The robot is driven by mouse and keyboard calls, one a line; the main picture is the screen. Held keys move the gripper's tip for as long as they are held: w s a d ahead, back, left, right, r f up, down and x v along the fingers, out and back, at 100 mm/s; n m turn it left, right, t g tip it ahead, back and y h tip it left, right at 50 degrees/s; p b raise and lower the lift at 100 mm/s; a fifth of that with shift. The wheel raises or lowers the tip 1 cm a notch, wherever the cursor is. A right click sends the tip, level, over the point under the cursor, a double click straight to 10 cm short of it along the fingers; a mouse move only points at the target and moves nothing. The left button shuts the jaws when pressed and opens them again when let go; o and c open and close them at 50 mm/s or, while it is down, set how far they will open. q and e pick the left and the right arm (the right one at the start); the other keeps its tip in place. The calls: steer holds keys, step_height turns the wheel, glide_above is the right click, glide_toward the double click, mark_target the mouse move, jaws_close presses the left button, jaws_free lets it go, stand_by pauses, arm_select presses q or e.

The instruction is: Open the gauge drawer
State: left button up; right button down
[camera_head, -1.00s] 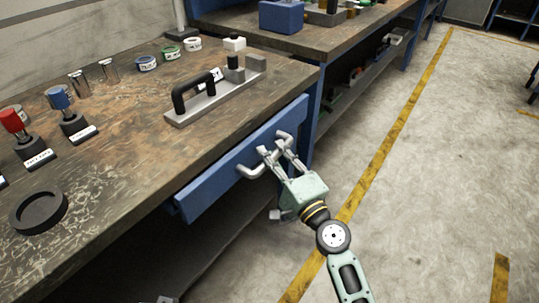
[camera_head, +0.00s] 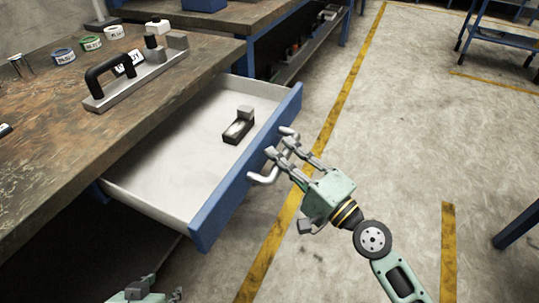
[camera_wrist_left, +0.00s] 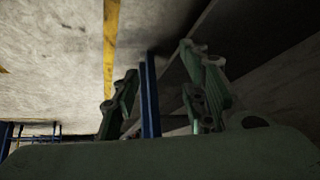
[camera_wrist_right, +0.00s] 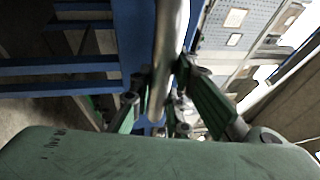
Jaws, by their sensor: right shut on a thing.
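The blue-fronted gauge drawer (camera_head: 245,172) is pulled far out from under the workbench, and its white inside shows. A small black and grey object (camera_head: 238,128) lies on the drawer floor. My right gripper (camera_head: 277,150) is shut on the silver bar handle (camera_head: 263,178) on the drawer front. In the right wrist view the handle (camera_wrist_right: 170,45) runs between the fingers. My left gripper is partly in view low in the head view (camera_head: 150,291), below the drawer. In the left wrist view its fingers (camera_wrist_left: 160,85) are spread, with nothing held between them.
On the workbench (camera_head: 60,125) stand a metal plate with a black handle (camera_head: 110,72) and several tape rolls (camera_head: 90,43). A second bench (camera_head: 235,20) is behind. The floor (camera_head: 400,130) to the right is clear, with yellow lines. A blue-legged table (camera_head: 500,30) stands far right.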

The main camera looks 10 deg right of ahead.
arm_select(q)
steer(key=shift+w+d+r+t, duration=0.3)
steer(key=shift+w+r, duration=0.1)
steer(key=shift+w, duration=0.25)
steer(key=shift+w+d+r+t, duration=0.15)
steer(key=shift+w+r+t, duration=0.2)
steer(key=shift+w, duration=0.25)
arm_select(e)
steer(key=shift+s+d+f, duration=0.1)
steer(key=shift+s+d, duration=0.35)
steer(key=shift+d, duration=0.05)
steer(key=c, duration=1.6)
jaws_free()
steer(key=shift+c, duration=0.2)
steer(key=v, duration=1.2)
